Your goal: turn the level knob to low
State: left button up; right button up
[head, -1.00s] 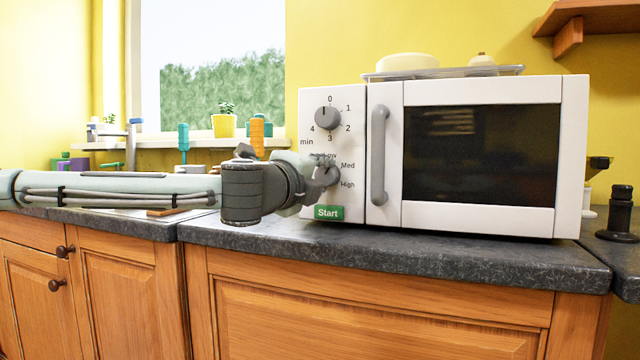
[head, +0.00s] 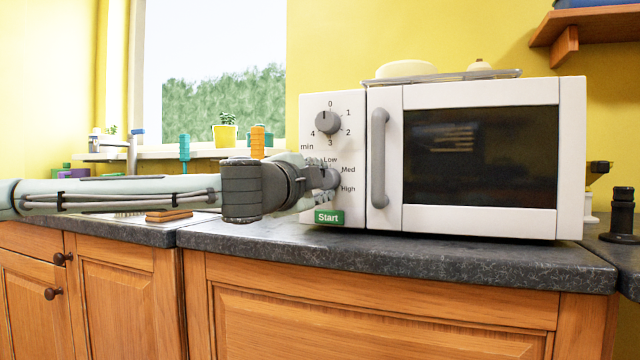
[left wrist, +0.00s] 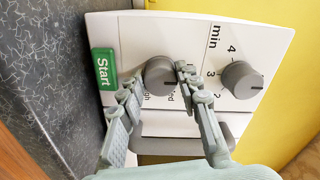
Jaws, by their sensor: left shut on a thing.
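The microwave (head: 475,220) stands on the counter with its control panel on the left. The grey level knob (head: 331,179) sits on the lower panel, below the min knob (head: 327,122), with Low, Med and High printed around it. My left gripper (head: 318,179) comes in from the left and is shut on the level knob. In the left wrist view, the level knob (left wrist: 160,72) lies between the two fingers of my left gripper (left wrist: 154,82). The fingers partly cover the labels, and I cannot tell which label the knob points to. My right gripper is not in view.
The green Start button (head: 328,217) is just below the gripper. The microwave door handle (head: 379,158) stands out close to its right. A tray (head: 445,75) with dishes rests on the microwave. The counter front (head: 400,248) is clear.

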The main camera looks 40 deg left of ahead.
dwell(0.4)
pick_arm(q)
jog(key=o, duration=1.2)
jog(key=shift+c, duration=0.2)
jog(key=shift+s, duration=0.1)
jog(key=v, duration=0.7)
jog(key=shift+s, duration=0.2)
